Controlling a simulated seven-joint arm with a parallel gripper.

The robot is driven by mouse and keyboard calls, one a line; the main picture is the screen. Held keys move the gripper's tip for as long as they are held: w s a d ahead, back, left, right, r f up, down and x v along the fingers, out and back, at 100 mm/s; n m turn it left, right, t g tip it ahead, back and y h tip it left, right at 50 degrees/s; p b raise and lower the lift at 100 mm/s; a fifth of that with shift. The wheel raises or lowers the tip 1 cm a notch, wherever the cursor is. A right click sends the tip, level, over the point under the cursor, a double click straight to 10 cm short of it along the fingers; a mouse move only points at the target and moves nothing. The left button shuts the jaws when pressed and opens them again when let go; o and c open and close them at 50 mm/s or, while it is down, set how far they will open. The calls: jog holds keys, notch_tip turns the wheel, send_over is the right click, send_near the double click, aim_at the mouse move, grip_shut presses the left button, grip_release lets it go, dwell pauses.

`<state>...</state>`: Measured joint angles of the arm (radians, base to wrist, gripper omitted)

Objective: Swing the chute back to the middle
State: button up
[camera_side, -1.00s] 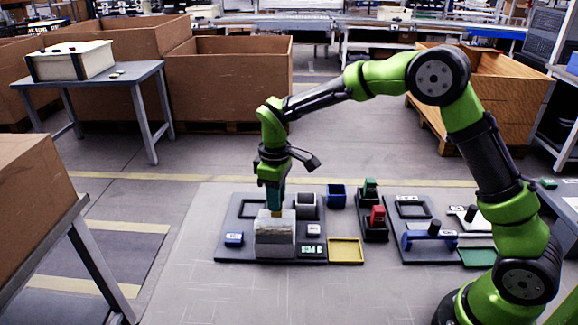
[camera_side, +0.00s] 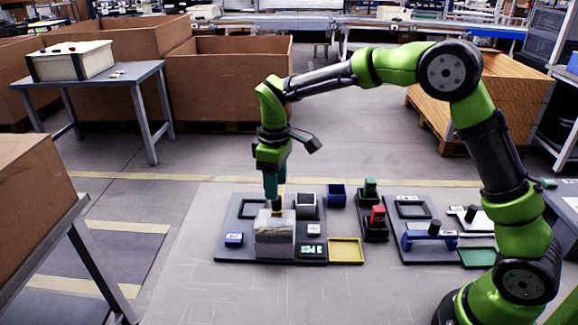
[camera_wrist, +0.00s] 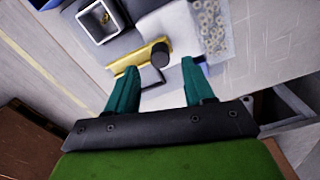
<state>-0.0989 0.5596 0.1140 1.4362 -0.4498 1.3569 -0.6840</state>
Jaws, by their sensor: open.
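The yellow chute (camera_wrist: 128,63) shows in the wrist view as a slanted bar with a dark round knob (camera_wrist: 159,52) near its right end. Its left end points toward the side of the open white-rimmed box (camera_wrist: 101,20). In the side view only a small yellow part shows at my fingertips, above the grey hopper block (camera_side: 274,240). My gripper (camera_wrist: 158,82) is open, with its teal fingers apart and nothing held between them. In the side view my gripper (camera_side: 272,199) points down over the block; the finger gap is hard to see there.
A bin of ring-shaped parts (camera_wrist: 212,25) lies beside the chute. On the floor stand a blue box (camera_side: 337,195), a yellow tray (camera_side: 346,251), a red-and-green fixture (camera_side: 376,217) and a blue-handled fixture (camera_side: 430,238). Free floor lies in front.

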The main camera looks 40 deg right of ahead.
notch_tip(320, 180, up, 13)
jog(key=shift+f, duration=0.15)
dwell(0.4)
jog(key=s+d+m+t, duration=0.1)
jog(key=s+m+t, duration=0.1)
jog(key=s, duration=0.6)
jog(key=s+d+f+m+t+y, duration=0.1)
jog(key=s+m, duration=0.3)
jog(key=s, duration=0.4)
jog(key=s+d+m+t+y, duration=0.1)
jog(key=s+d+m+t, duration=0.2)
jog(key=s, duration=0.5)
jog(key=shift+f+m+t, duration=0.3)
jog(key=shift+m+t, duration=0.2)
jog(key=shift+t, duration=0.1)
jog(key=shift+d, duration=0.1)
